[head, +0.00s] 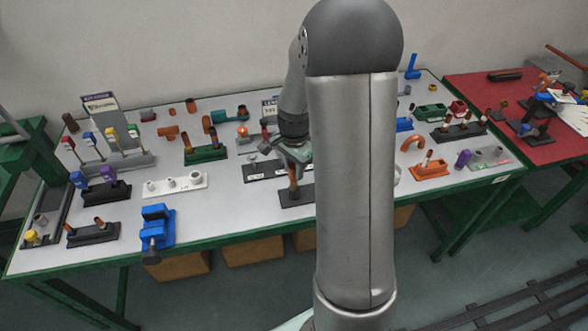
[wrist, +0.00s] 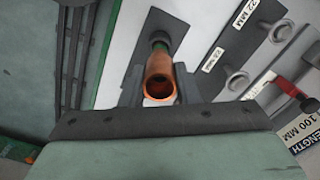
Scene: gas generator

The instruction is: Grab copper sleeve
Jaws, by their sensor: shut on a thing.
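The copper sleeve (wrist: 159,77) is an orange-brown tube between the two dark fingers of my gripper (wrist: 158,90) in the wrist view, its open end facing the camera. My gripper (head: 294,162) is shut on it. In the head view the sleeve (head: 293,182) shows as a small upright copper piece just below the fingers, over a dark base plate (head: 292,199). A dark greenish peg (wrist: 159,42) on that plate shows beyond the sleeve in the wrist view. I cannot tell whether the sleeve still sits on the peg.
A labelled dark holder with grey rings (wrist: 237,80) lies close to the right in the wrist view. A green block with copper tubes (head: 205,153), a white holder (head: 175,185) and a blue vise (head: 157,228) stand left on the grey table. My arm hides part of the table.

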